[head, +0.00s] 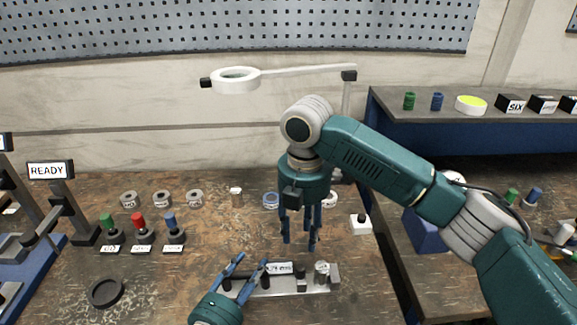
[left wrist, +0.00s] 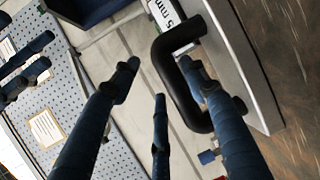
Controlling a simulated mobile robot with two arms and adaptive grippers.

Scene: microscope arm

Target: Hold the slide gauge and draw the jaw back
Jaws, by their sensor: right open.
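The slide gauge (head: 285,291) lies on the bench at the bottom middle: a pale metal bar with a white label, a black handle at its left and an end block at its right. A small black-topped block (head: 301,280) and a round metal piece (head: 322,271) sit on its right half. My left gripper (head: 250,263) is at the handle; in the left wrist view the black handle (left wrist: 166,62) passes between its open fingers, with a visible gap on the left. My right gripper (head: 300,240) is open and empty, pointing down above and behind the gauge.
Green, red and blue knobbed pieces (head: 141,235) stand at the left, with a black ring (head: 105,292) in front. Several rolls (head: 162,199) line the back. A white block (head: 361,224) stands right of my right gripper. A lamp (head: 236,80) overhangs the back.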

